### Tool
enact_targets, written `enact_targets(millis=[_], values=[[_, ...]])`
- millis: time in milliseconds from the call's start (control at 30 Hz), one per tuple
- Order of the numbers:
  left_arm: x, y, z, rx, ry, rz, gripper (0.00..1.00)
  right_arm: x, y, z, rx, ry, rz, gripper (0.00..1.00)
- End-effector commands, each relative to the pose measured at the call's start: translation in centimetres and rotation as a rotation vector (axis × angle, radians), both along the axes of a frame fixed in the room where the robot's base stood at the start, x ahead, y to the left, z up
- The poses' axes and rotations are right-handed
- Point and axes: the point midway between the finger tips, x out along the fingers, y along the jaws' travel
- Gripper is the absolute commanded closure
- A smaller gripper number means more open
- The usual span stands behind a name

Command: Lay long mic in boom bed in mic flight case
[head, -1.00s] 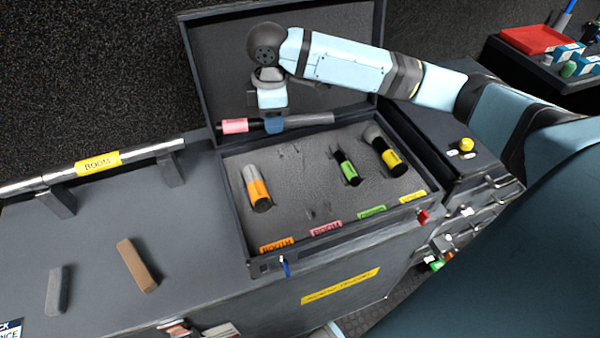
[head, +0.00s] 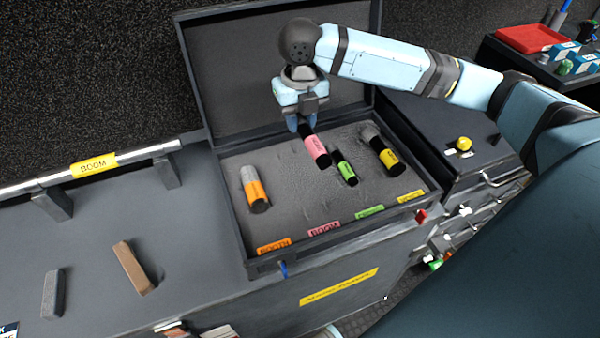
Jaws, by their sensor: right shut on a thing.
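The long mic (head: 317,150), black with a pink band, is in my right gripper (head: 304,122), which is shut on it. It points toward the front of the case, close to the green-banded mic; whether it touches the foam is unclear. The open mic flight case (head: 238,232) has grey foam. The pink BOOM label (head: 324,228) is on its front edge, and the foam bed behind that label is bare. The far end of the long mic is hidden by the gripper. My left gripper is not in view.
An orange-banded mic (head: 255,190) lies left in the foam; green-banded (head: 345,168) and yellow-banded (head: 382,152) mics lie right. The raised lid (head: 230,75) stands behind. A BOOM-labelled pole (head: 95,164) rests left, with grey (head: 52,293) and brown (head: 132,267) blocks on the counter.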

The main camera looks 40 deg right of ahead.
Motion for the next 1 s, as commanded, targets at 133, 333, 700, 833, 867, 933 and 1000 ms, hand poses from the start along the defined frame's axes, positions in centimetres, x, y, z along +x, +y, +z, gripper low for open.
enact_targets(millis=[133, 333, 700, 833, 867, 933, 1000], values=[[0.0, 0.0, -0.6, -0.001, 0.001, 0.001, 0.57, -0.1, 0.0, -4.5, -0.001, 0.005, -0.003, 1.00], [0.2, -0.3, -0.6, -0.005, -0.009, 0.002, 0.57, -0.1, 0.0, -9.7, 0.000, 0.003, -0.002, 1.00], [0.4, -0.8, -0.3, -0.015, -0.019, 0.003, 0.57, 0.0, 0.0, -13.8, 0.000, 0.001, -0.004, 1.00], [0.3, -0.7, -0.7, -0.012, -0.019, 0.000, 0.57, 0.0, 0.0, -15.6, 0.000, 0.002, -0.004, 1.00], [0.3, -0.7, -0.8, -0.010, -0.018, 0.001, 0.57, 0.0, 0.0, -16.1, 0.001, 0.002, -0.004, 1.00], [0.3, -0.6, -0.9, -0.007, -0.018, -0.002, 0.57, 0.0, 0.0, -17.1, -0.001, 0.002, -0.004, 1.00], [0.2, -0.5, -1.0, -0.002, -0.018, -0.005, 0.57, 0.0, 0.0, -17.6, 0.001, 0.000, -0.003, 1.00]])
